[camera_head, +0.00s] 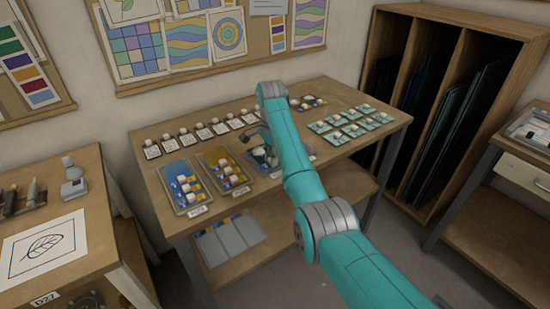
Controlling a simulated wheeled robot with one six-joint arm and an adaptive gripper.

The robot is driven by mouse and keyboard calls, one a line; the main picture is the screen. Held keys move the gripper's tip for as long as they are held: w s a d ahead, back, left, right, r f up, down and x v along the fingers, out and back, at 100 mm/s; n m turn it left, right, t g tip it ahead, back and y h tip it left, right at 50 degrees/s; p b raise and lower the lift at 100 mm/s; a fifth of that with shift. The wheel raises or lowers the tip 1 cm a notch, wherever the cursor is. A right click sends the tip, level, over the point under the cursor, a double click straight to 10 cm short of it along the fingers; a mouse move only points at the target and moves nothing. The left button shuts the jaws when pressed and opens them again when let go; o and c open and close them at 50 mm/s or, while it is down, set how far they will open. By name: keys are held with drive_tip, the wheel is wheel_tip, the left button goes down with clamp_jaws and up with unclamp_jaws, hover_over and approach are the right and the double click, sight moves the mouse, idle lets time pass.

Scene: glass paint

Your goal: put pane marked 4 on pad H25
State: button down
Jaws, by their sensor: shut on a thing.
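My gripper (262,148) is low over the middle of the worktable, mostly hidden behind my teal arm. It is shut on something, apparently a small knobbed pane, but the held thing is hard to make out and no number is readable. Small panes with pale knobs stand in a row of white ones (199,134) at the back left and a group of teal ones (353,130) at the right. Labelled pads lie along the front: a blue and yellow one (180,172), another beside it (213,160), and others partly behind my arm. Their labels are too small to read, so I cannot tell which is H25.
The wooden worktable (150,197) has a lower shelf with grey sheets (230,240). A rack (455,40) of dark glass sheets stands at the right. A side bench (95,240) with a leaf drawing (42,247) is at the left. More panes (308,103) sit behind my arm.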

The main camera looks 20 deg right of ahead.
drive_tip(key=shift+f, duration=0.4)
drive_tip(key=c, duration=1)
unclamp_jaws()
drive_tip(key=shift+f, duration=0.1)
